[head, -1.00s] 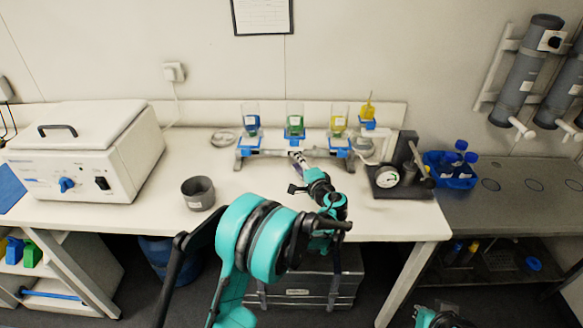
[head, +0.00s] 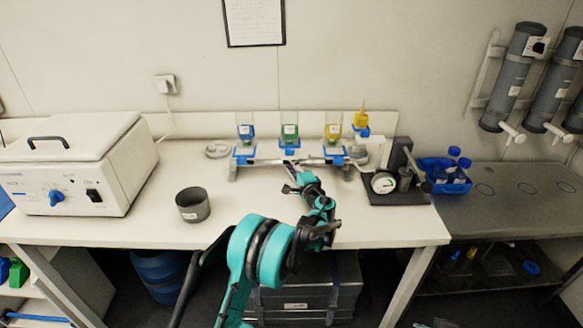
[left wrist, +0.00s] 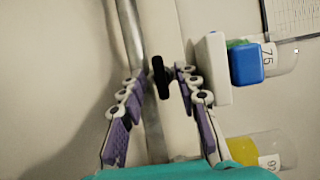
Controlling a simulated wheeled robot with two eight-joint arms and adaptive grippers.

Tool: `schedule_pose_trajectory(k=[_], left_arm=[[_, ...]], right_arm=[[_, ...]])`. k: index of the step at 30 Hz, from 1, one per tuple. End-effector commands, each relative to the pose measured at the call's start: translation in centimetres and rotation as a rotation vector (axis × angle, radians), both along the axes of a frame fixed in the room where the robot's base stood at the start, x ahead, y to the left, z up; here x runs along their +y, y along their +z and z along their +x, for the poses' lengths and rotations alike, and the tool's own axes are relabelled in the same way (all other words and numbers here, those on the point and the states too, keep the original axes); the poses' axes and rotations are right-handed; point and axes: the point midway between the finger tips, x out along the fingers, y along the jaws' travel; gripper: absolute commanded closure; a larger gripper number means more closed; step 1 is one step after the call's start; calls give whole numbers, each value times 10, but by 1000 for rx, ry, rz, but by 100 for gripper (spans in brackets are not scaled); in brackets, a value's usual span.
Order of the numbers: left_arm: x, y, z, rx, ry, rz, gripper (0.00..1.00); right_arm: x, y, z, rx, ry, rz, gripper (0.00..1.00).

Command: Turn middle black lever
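A grey metal pipe manifold (head: 262,161) with blue holders stands at the back of the white table. A black lever (left wrist: 160,77) sits on the pipe in the left wrist view; my gripper hides it in the head view. My left gripper (head: 289,171) reaches toward the middle of the manifold. In the left wrist view, my left gripper (left wrist: 161,82) is open, with its purple-padded fingers on either side of the lever. I see a gap on the left side; contact on the right is unclear. My right gripper is not in view.
Blue, green (head: 289,133) and yellow bottles stand along the manifold. A grey pot (head: 193,206) and a white lab machine (head: 75,165) are to the left. A gauge stand (head: 398,190) and a blue bottle rack (head: 445,180) are to the right. The table's front middle is clear.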

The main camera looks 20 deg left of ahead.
Motion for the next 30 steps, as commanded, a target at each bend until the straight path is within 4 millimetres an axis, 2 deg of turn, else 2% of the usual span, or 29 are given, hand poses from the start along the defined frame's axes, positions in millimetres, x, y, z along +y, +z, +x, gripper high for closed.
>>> schedule_pose_trajectory(k=[5, 8, 9, 20, 30], left_arm=[[0, 0, 0, 0, 0, 0, 68], [0, 0, 0, 0, 0, 0, 89], [0, 0, 0, 0, 0, 0, 100], [0, 1, 0, -6, 0, -20, 100], [0, 4, 0, -55, 0, -194, 100]], right_arm=[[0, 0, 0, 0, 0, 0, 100], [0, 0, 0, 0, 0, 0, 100], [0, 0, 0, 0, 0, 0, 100], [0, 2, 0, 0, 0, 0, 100], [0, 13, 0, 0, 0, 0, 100]])
